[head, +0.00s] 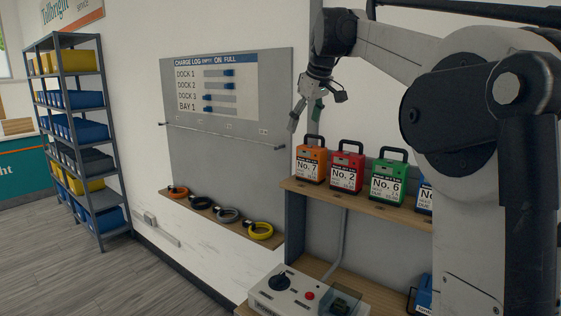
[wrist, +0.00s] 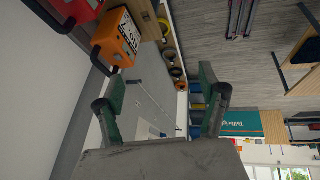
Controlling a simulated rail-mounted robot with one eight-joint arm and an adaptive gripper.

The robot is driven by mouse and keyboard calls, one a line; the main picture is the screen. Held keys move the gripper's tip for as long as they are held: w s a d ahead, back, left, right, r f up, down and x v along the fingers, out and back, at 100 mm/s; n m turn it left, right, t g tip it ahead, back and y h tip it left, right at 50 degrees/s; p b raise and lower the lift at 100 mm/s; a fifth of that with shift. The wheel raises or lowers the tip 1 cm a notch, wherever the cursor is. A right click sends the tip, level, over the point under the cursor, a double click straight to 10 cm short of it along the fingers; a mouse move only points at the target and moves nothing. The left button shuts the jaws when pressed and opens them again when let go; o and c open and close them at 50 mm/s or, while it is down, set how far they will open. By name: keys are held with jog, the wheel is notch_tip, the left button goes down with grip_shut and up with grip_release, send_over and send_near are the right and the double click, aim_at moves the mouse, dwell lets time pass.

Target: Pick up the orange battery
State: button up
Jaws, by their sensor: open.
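The orange battery (head: 311,161), labelled No. 7 with a black handle on top, stands upright at the left end of a wooden shelf (head: 345,197). It also shows in the wrist view (wrist: 118,38), at the upper left, with its black handle towards the gripper. My gripper (head: 304,122) is above the orange battery, near its handle. In the wrist view my gripper (wrist: 160,88) has its two green-padded fingers spread wide with nothing between them. The battery lies outside the gap between the fingers in that view.
A red battery (head: 346,170) No. 2, a green battery (head: 388,182) No. 6 and a partly hidden blue one (head: 424,198) stand to the right on the shelf. A charger box (head: 305,295) sits below. A charge-log board (head: 215,95) hangs on the wall to the left.

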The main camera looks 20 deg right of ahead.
jog(key=n+p, duration=0.2)
send_near(308, 146)
jog(key=w+f, duration=0.2)
jog(key=w+d+f, duration=0.1)
jog(key=w+f, duration=0.1)
jog(key=shift+w+f, duration=0.2)
jog(key=shift+f, duration=0.05)
jog(key=shift+x, duration=2.65)
jog(key=shift+s, duration=0.2)
grip_shut()
